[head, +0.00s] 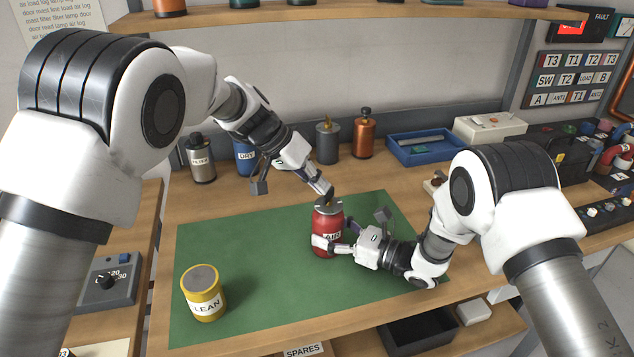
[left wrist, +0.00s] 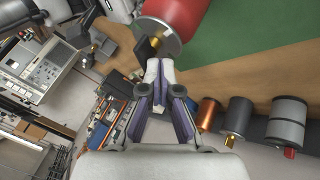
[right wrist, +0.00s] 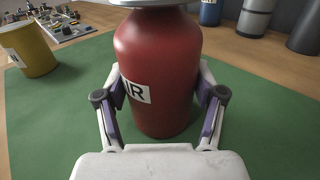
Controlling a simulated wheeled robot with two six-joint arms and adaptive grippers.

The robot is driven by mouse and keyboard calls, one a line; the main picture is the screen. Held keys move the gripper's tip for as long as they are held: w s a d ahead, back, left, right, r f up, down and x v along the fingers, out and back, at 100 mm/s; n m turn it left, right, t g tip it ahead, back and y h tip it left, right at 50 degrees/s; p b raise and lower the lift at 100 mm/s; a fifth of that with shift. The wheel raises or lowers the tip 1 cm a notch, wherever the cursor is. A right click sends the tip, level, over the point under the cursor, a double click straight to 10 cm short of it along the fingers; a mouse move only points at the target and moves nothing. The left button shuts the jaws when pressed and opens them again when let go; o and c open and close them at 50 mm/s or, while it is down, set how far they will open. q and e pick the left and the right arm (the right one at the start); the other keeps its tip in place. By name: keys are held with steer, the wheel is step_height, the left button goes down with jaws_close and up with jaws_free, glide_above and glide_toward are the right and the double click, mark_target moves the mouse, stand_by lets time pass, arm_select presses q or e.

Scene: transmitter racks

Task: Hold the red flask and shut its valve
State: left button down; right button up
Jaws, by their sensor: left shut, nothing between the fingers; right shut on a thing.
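The red flask (head: 327,238), with a white label ending in "IR", stands upright on the green mat (head: 250,247). My right gripper (head: 332,245) is shut on its body from the right; the right wrist view shows a finger on each side of the red flask (right wrist: 158,75). My left gripper (head: 326,189) is shut and empty at the flask's top. In the left wrist view its closed tips (left wrist: 160,68) are close to the brass valve (left wrist: 155,42) above the grey collar (left wrist: 165,25). I cannot tell whether they touch the valve.
A yellow can (head: 203,295) stands on the mat at the front left. Behind the mat are a grey filter canister (head: 201,160), a dark grey flask (head: 327,143), an orange flask (head: 363,136) and a blue tray (head: 425,147). The mat between yellow can and flask is clear.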

arm_select(q)
steer(key=shift+d+m+g, duration=0.3)
steer(key=shift+m, duration=0.2)
steer(key=shift+d+m+g, duration=0.15)
steer(key=shift+m+g, duration=0.15)
steer(key=shift+m, duration=0.1)
steer(key=m+g, duration=0.1)
steer(key=m, duration=0.1)
steer(key=shift+d+m+g, duration=0.25)
steer(key=shift+m+g, duration=0.05)
steer(key=shift+g, duration=0.1)
steer(key=shift+w+d, duration=0.1)
steer(key=shift+d, duration=0.2)
stand_by(1.1)
